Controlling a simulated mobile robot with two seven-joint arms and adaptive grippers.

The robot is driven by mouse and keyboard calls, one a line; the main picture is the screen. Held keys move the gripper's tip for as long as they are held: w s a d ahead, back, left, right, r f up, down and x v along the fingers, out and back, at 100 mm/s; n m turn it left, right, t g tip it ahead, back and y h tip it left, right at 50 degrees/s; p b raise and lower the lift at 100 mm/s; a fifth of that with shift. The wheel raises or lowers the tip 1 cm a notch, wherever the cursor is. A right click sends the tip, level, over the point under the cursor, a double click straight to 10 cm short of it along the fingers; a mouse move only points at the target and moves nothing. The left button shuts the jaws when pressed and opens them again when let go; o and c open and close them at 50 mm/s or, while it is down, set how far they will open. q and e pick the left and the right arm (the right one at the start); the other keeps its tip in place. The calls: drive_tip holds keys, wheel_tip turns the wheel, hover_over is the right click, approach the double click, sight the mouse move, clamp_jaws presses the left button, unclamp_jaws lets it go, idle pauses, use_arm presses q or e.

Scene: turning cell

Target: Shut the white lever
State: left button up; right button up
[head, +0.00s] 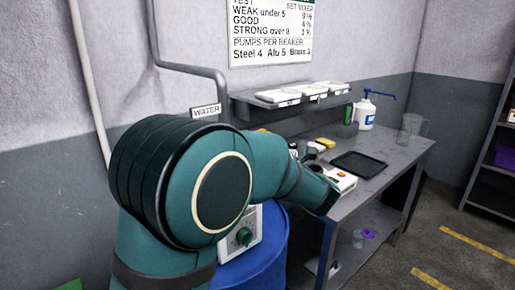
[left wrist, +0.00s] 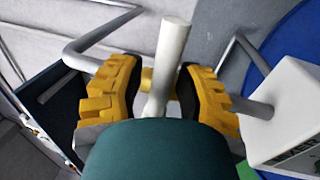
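The white lever (left wrist: 173,55) stands up between the two yellow fingers of my left gripper (left wrist: 161,92) in the left wrist view. The fingers are apart, one on each side of it, and narrow gaps seem to show beside the lever. Its lower end is hidden behind my own teal wrist. In the head view my teal left arm covers the area below the WATER sign (head: 206,111), and I cannot make out the lever or the left gripper there. My right gripper is in neither view.
A grey pipe (head: 190,69) runs down the wall. A white box with a green dial (head: 245,250) and a blue drum (head: 270,262) are close by my arm. A grey bench with a black tray (head: 358,164) stands to the right. Floor at right is open.

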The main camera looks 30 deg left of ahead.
use_arm(q)
drive_tip(key=shift+o, duration=0.4)
drive_tip(key=shift+s+d+f, duration=0.1)
drive_tip(key=shift+d, duration=0.15)
drive_tip(key=v, duration=1.1)
drive_tip(key=shift+d, duration=0.25)
drive_tip(key=shift+s, duration=0.1)
drive_tip(key=w+f+m+t+h, duration=0.65)
drive_tip(key=f+m, duration=0.45)
drive_tip(key=f, duration=0.2)
wheel_tip(320, 180, down, 17)
drive_tip(key=d+m+g+h, duration=0.2)
drive_tip(key=m+h, duration=0.6)
drive_tip(key=m, duration=0.1)
drive_tip(key=s+d+f+m+g+h, duration=0.2)
drive_tip(key=s+f, duration=0.3)
drive_tip(key=s, duration=0.3)
drive_tip(key=s+d+f+m+g+h, duration=0.2)
drive_tip(key=s+f+m+g+h, duration=0.1)
drive_tip(key=s+f+m+g, duration=0.1)
drive_tip(key=s+d+f+m+g+h, duration=0.3)
drive_tip(key=s+f, duration=0.5)
drive_tip(key=s, duration=0.3)
drive_tip(key=shift+s+f+m+g, duration=0.2)
drive_tip(key=shift+s+m+g, duration=0.2)
drive_tip(key=shift+m+g, duration=0.25)
